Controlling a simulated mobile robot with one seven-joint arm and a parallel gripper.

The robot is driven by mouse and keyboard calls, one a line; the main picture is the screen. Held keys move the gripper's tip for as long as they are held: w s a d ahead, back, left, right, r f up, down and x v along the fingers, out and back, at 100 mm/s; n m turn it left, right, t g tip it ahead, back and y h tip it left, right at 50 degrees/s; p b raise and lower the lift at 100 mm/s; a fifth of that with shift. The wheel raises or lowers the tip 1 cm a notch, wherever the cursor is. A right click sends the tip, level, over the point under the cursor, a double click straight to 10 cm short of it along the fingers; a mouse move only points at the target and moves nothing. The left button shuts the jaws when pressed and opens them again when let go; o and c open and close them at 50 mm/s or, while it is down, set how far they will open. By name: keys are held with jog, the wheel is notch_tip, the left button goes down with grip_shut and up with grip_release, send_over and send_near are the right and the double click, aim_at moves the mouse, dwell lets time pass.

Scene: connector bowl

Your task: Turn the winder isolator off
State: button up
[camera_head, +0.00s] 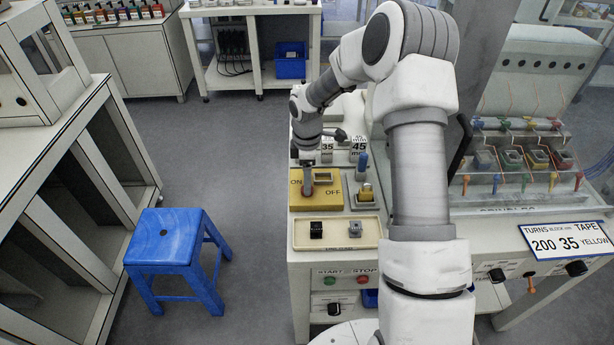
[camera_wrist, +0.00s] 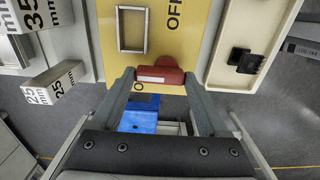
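The winder isolator is a yellow plate (camera_head: 323,204) marked ON at the left and OFF at the right in the head view. Its red handle (camera_head: 308,189) is at the ON side. In the wrist view the red handle (camera_wrist: 160,77) shows with a pale strip, against the yellow plate (camera_wrist: 180,45). My gripper (camera_wrist: 160,76) reaches down over it, one finger at each end of the handle. The fingertips look very close to its ends; I cannot tell whether they press on it. In the head view my gripper (camera_head: 308,165) partly hides the handle and plate.
A cream tray (camera_head: 337,246) with a black and a grey part lies in front of the plate. Number blocks (camera_head: 358,147) stand behind it. A blue stool (camera_head: 172,240) stands on the floor at left.

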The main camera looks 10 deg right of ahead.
jog(key=c, duration=0.5)
jog(key=shift+o, duration=0.2)
jog(key=shift+m, duration=0.3)
jog(key=m+b, duration=0.1)
jog(key=m, duration=0.5)
jog(key=shift+s+d+b, duration=0.1)
jog(key=shift+d+b, duration=0.1)
jog(key=shift+b, duration=0.2)
jog(key=m, duration=0.3)
jog(key=m+b, duration=0.1)
jog(key=m, duration=0.2)
jog(key=shift+s+d+m, duration=0.15)
jog(key=shift+s+m, duration=0.05)
jog(key=shift+m, duration=0.1)
jog(key=m, duration=0.4)
jog(key=shift+s+m, duration=0.2)
jog(key=shift+m, duration=0.1)
jog(key=o, duration=1.2)
jog(key=shift+o, duration=0.2)
jog(key=shift+r, duration=0.1)
